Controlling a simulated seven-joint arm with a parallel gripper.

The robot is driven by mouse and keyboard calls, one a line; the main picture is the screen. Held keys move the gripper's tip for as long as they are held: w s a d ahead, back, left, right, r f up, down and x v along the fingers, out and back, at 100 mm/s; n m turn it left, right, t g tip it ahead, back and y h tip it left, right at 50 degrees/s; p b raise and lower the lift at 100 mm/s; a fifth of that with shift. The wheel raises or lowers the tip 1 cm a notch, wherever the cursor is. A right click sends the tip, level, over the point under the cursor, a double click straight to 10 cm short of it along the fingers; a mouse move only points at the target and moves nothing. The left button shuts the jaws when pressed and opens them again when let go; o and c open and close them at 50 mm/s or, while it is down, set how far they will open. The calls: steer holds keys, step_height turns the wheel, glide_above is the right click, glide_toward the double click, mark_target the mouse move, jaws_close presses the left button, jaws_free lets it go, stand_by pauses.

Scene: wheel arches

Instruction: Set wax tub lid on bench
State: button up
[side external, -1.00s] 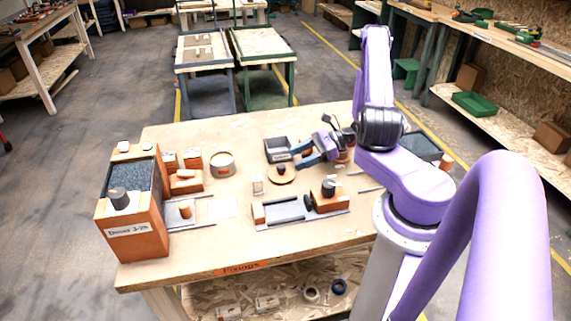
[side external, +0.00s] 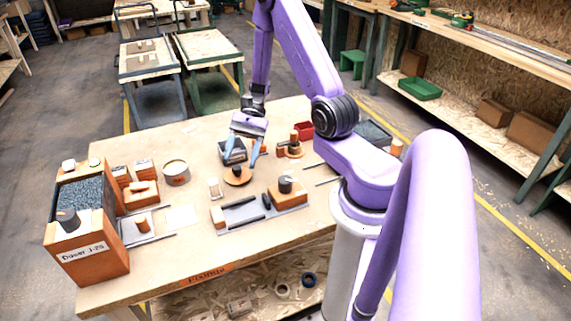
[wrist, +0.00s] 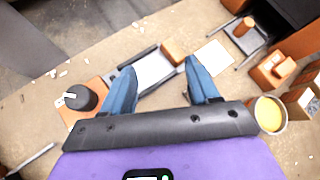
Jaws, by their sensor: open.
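A round wooden lid with a dark knob (side external: 238,176) lies on the bench (side external: 180,228) in the side view, behind the grey tray. The round tub (side external: 176,172) stands apart from it to the left, and its pale yellow contents show in the wrist view (wrist: 270,115). My gripper (side external: 240,161) points down close over the lid, with its blue fingers spread and nothing held between them. In the wrist view my gripper (wrist: 160,68) is also open; the lid is not visible there. Whether a finger touches the lid I cannot tell.
A grey tray with an orange block and dark knob (side external: 286,190) lies in front of the lid. A dark open box (side external: 232,150) stands just behind. A big orange bin (side external: 90,240) is at the left end.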

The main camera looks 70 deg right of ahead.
steer(key=s+a+r+n+h, duration=0.5)
steer(key=s+n, duration=0.3)
steer(key=n, duration=0.5)
steer(key=s+a+r+n+t+h, duration=0.1)
steer(key=s+a+r+n+h, duration=0.4)
steer(key=n, duration=0.8)
steer(key=s+a+r, duration=0.2)
steer(key=s+a, duration=0.1)
steer(key=s, duration=0.1)
steer(key=shift+s+a, duration=0.2)
steer(key=shift+s, duration=0.05)
